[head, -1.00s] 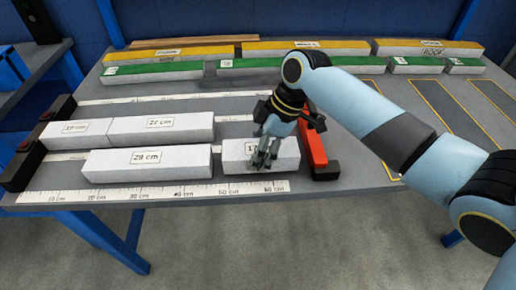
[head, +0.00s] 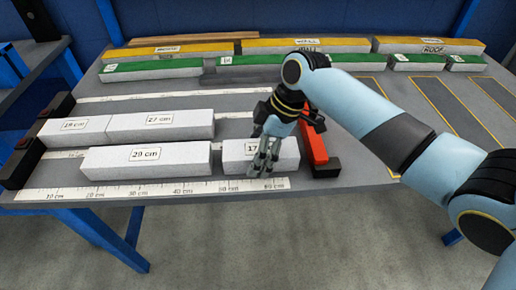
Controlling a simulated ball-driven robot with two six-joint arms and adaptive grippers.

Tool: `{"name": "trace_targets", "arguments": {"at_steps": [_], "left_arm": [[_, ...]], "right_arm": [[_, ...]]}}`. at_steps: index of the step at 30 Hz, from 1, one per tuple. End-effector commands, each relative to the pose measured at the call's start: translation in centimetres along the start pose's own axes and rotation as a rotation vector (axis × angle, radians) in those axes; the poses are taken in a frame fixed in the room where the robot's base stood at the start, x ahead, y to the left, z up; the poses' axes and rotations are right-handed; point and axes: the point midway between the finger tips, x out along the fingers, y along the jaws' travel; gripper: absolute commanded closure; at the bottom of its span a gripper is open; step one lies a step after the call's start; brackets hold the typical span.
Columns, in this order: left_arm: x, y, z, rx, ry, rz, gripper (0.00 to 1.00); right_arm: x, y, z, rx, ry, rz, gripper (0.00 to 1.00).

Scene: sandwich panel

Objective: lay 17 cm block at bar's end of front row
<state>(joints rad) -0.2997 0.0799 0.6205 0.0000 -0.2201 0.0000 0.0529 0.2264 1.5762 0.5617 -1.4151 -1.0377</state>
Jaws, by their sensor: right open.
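The white 17 cm block (head: 236,161) lies in the front row, just right of the 29 cm block (head: 146,162), with a small gap between them. My right gripper (head: 262,172) points down at the front side of the 17 cm block and hides part of its label. Its fingers are open. The black-ended red bar (head: 315,146) stands close to the right end of the block. The ruler strip (head: 150,192) runs along the front of the row. My left gripper is not in view.
An 18 cm block (head: 75,130) and a 27 cm block (head: 160,124) form the row behind. A dark red-marked bar (head: 38,140) closes the left end. Green and yellow topped blocks line the back. Outlined empty slots (head: 446,105) lie at the right.

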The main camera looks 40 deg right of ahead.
Motion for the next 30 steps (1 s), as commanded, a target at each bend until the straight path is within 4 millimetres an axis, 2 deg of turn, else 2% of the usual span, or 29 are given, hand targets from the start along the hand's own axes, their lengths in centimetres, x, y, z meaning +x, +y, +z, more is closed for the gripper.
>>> {"name": "trace_targets", "arguments": {"at_steps": [8, 11, 21, 24, 30], "left_arm": [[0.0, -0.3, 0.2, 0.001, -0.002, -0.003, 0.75], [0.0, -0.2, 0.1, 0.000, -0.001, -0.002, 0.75], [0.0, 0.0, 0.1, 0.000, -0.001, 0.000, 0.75], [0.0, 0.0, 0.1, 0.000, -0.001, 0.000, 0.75], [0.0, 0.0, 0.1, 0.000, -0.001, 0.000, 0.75]], "right_arm": [[-0.7, 0.1, 0.0, -0.001, 0.000, 0.002, 0.10], [-2.2, 0.1, 0.1, -0.002, -0.001, 0.004, 0.10], [-9.6, 0.1, 0.1, -0.004, -0.003, 0.003, 0.10], [-10.9, 0.1, 0.1, -0.002, -0.001, 0.003, 0.10], [-12.0, 0.0, 0.0, 0.000, 0.000, -0.001, 0.10]]}}
